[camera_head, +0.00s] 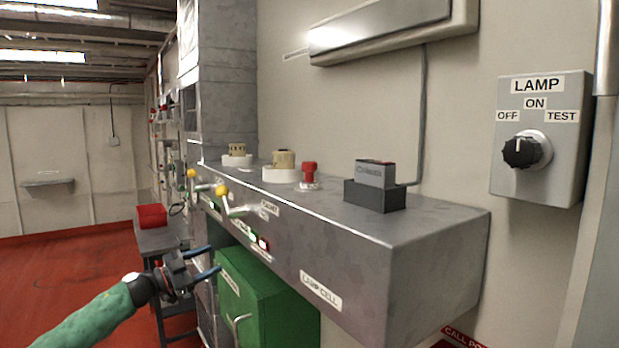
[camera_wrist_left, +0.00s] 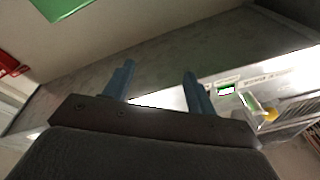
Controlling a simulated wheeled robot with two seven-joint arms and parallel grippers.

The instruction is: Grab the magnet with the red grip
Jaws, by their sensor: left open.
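The magnet with the red grip (camera_head: 309,172) stands upright on the grey metal counter (camera_head: 330,222), between a round white-based piece and a dark block. My left gripper (camera_head: 207,261) is open and empty, with its two blue fingers apart. It is in front of the counter, lower than its top and to the left of the magnet, not touching it. The open fingers also show in the left wrist view (camera_wrist_left: 158,68). I cannot make out the magnet in that view. My right gripper is not in view.
A dark socket with a grey cell (camera_head: 375,187) stands right of the magnet. Tan pieces on white bases (camera_head: 281,168) stand to its left. Yellow-knobbed levers (camera_head: 222,192) stick out from the counter front. A green cabinet (camera_head: 262,300) is below. A lamp switch box (camera_head: 541,138) hangs on the wall.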

